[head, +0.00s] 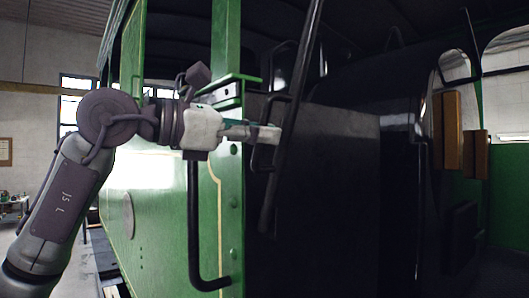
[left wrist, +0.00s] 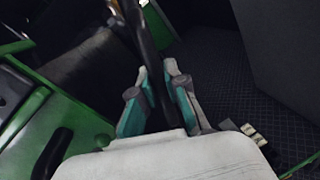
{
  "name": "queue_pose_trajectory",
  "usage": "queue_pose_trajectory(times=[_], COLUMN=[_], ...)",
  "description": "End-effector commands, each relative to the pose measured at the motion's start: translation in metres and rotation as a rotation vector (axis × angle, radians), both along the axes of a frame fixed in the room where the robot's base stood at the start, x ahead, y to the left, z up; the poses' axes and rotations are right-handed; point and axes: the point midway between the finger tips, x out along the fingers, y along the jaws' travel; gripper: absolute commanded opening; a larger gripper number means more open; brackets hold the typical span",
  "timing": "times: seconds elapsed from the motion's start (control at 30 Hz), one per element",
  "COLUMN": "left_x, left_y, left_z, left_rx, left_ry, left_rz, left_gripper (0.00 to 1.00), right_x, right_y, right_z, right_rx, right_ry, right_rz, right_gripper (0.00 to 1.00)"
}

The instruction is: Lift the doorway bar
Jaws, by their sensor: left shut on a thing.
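The doorway bar (head: 296,88) is a long dark bar slanting across the tram's doorway in the head view, with its top leaning right. My left gripper (head: 268,134), pale with teal finger parts, reaches in from the left and meets the bar at about mid-length. In the left wrist view the dark bar (left wrist: 147,50) runs between the two fingers of the left gripper (left wrist: 157,82), which is shut on it. The fingers partly hide the bar there. My right gripper is in neither view.
The green tram side panel (head: 160,220) stands left of the doorway, with a black handrail (head: 194,225) close below my left wrist. Inside are a large dark panel (head: 335,190) and brown wooden blocks (head: 452,130) at the right. A dark patterned floor (left wrist: 215,75) shows in the wrist view.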

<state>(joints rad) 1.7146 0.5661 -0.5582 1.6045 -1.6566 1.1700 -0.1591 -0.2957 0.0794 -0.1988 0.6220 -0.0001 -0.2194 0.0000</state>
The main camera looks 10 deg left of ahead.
Motion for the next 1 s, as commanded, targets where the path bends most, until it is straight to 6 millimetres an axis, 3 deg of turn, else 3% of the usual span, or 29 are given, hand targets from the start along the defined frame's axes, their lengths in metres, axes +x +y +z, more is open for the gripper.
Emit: queue_pose_trajectory(times=[0.4,1.0], left_x=[0.029,0.039], left_y=[0.038,0.048], left_z=[0.01,0.01], left_rx=[-0.212,-0.281], left_ry=[0.191,0.254], left_rz=[0.007,0.003], left_gripper=[0.0,0.0], right_x=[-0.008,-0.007], right_y=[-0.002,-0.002], right_z=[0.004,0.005], right_rx=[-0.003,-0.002], right_ry=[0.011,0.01], right_rz=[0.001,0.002], right_gripper=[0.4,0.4])
